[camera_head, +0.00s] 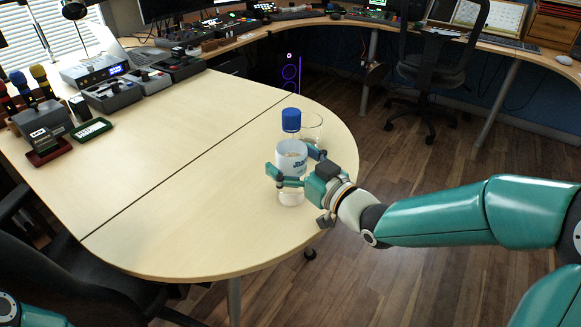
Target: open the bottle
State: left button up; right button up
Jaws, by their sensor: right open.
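A clear bottle (292,158) with a blue cap (291,119) and a white label stands upright on the rounded end of the pale wooden table (190,190). The cap is on the bottle. My right gripper (291,164) comes in from the right at the height of the bottle's body. Its fingers are open, one across the front left of the bottle and one behind its right side. I cannot tell whether they touch it. Of my left arm only a small piece shows in the bottom left corner, and its gripper is out of view.
A clear drinking glass (313,127) stands just behind the bottle to the right. Audio devices (112,94) and microphones (42,82) sit at the table's far left. The table left of the bottle is clear. Office chairs (436,65) stand around.

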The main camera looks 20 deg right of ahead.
jog(key=shift+r, duration=0.1)
jog(key=c, duration=1.5)
jog(key=shift+r, duration=0.1)
jog(key=shift+c, duration=0.2)
notch_tip(320, 180, up, 20)
jog(key=p, duration=0.5)
jog(key=shift+p, duration=0.35)
jog(key=o, duration=0.9)
grip_shut()
